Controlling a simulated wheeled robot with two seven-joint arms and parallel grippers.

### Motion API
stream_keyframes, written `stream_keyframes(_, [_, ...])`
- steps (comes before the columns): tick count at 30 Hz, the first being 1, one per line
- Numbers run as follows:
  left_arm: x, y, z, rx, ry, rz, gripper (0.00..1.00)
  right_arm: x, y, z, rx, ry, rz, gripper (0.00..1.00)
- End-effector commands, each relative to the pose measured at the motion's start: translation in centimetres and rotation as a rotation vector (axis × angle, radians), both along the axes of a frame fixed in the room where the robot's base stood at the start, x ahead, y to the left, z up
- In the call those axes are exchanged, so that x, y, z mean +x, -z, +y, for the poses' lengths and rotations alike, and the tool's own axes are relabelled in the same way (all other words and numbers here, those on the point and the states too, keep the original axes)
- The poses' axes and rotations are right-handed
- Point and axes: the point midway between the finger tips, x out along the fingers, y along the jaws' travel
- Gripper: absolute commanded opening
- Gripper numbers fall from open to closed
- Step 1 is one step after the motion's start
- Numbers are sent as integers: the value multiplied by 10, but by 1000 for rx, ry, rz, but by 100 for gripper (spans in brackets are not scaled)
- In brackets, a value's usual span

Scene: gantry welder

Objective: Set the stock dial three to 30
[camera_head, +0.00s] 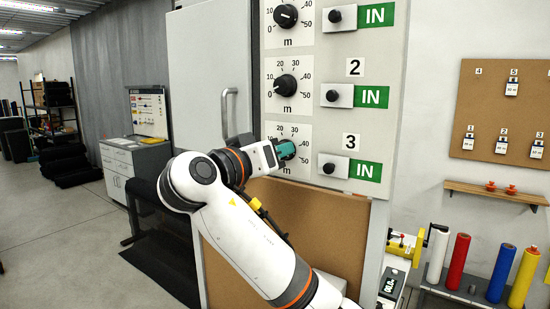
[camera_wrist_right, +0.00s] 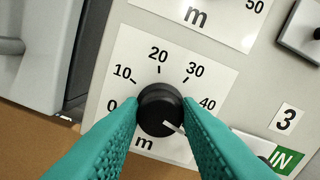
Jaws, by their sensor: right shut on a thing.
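Stock dial three is a black round knob on a white scale plate, beside the number 3 label (camera_head: 351,141). In the head view my right gripper (camera_head: 286,150) is at this dial and covers most of it. In the right wrist view the two teal fingers (camera_wrist_right: 163,118) close on the sides of the black knob (camera_wrist_right: 160,104). Its white pointer mark slants to the lower right, below the 40. The scale's 0 to 40 show, with 30 at upper right; the 50 is hidden behind a finger. My left gripper is not in view.
Two similar dials sit above, the middle dial (camera_head: 286,86) and the top dial (camera_head: 286,16). Beside dial three are a black button (camera_head: 328,168) and a green IN sign (camera_head: 365,170). A cabinet door handle (camera_head: 229,108) is to the left.

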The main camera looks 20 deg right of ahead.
Motion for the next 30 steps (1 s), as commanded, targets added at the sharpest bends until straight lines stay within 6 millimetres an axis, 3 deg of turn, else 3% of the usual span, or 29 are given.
stream_keyframes(12, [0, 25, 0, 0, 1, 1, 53, 1, 3, 1, -237, -2, 301, 8])
stream_keyframes(30, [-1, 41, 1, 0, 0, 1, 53, 1, 2, 2, -587, -2, 749, 8])
